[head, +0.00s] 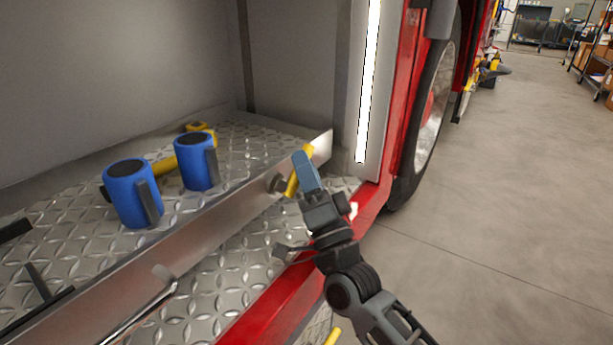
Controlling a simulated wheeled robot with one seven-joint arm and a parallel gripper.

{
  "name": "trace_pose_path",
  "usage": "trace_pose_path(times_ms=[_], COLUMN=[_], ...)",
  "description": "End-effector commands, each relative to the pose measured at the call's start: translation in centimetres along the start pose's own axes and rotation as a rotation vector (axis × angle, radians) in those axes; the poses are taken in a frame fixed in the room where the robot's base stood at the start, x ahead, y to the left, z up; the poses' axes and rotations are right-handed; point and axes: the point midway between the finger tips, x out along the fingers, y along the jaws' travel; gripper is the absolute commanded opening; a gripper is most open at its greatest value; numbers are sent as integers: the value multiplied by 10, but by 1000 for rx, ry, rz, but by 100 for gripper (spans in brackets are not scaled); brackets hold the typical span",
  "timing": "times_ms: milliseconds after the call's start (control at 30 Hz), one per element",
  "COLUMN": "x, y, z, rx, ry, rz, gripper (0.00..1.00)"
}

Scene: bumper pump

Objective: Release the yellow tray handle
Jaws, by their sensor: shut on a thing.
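The yellow tray handle (292,186) is at the right end of the tray's front wall, partly hidden by my gripper. My gripper (303,168) is shut on the handle, with its blue-grey finger over it. The metal tray (215,222) has a diamond-plate floor and a plain raised front lip. It sits in the compartment of a red vehicle. My dark arm reaches in from the lower right of the head view.
Two blue cylinders with dark tops and handles, one left (128,195) and one right (192,165), stand on the tray. A yellow tool (165,166) lies behind them. A red sill (262,312) runs below the tray. A wheel (432,110) is right of the compartment. Floor at right is clear.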

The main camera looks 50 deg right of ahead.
Motion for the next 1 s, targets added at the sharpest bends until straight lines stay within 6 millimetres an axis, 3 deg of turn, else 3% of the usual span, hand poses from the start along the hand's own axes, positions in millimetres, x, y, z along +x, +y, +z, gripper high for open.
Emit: trace_pose_path(times_ms=[300, 333, 533, 833, 1000], x=[0, 0, 0, -1, -17], y=[0, 0, 0, 0, -4], z=[1, 1, 1, 0, -1], rx=[0, 0, 0, 0, -1], ry=[-4, -4, -2, -2, -4], rz=[0, 0, 0, 0, 0], gripper=[0, 27, 46, 47, 47])
